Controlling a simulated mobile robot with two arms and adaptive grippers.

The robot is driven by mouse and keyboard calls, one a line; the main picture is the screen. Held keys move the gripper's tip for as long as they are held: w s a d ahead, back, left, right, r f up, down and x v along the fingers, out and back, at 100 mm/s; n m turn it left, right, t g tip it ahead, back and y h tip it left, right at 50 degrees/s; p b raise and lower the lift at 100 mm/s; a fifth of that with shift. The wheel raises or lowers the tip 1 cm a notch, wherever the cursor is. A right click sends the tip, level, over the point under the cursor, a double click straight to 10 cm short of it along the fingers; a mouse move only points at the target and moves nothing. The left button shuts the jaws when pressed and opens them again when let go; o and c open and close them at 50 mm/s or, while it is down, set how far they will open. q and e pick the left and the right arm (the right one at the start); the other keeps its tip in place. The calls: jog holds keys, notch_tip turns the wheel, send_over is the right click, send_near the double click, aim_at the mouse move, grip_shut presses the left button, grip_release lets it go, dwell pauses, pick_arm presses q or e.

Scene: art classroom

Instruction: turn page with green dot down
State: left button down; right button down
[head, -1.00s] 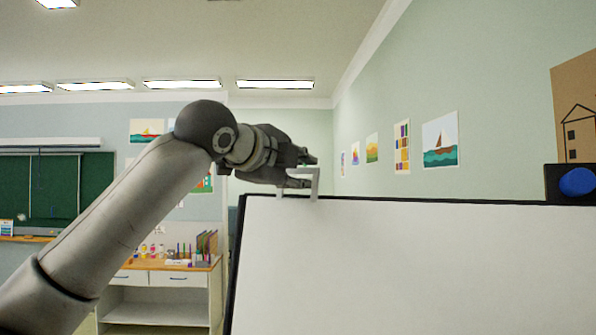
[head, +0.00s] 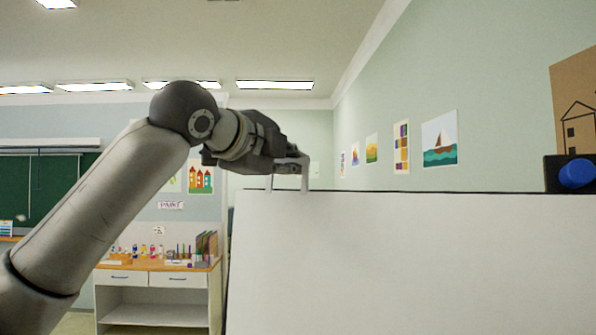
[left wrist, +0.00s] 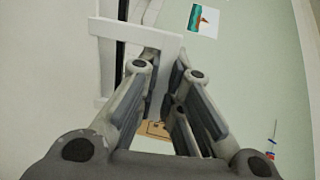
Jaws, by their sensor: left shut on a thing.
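A large white page (head: 420,260) fills the lower right of the head view, on a board with a black edge (head: 480,193). A white bracket-shaped handle (head: 306,180) stands up at the page's top edge, near its left corner. My left gripper (head: 296,166) is shut on this handle; the left wrist view shows the handle (left wrist: 135,32) between the fingers (left wrist: 160,75). No green dot shows in any view. My right gripper is not in view.
A black block with a blue round face (head: 577,173) sits at the board's top right, below a brown house picture (head: 575,100). A supply cabinet (head: 150,284) stands behind at left. Pictures such as the boat poster (head: 440,143) hang on the wall.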

pick_arm(q)
jog(key=f+b+v, duration=0.1)
jog(key=v, duration=0.5)
jog(key=shift+b, duration=0.3)
jog(key=shift+s+a+r, duration=0.1)
jog(key=shift+r, duration=0.05)
jog(key=s+a+f+b, duration=0.1)
jog(key=s+a+b, duration=0.2)
jog(key=s+a, duration=0.2)
jog(key=shift+s+f, duration=0.15)
jog(key=shift+s, duration=1.35)
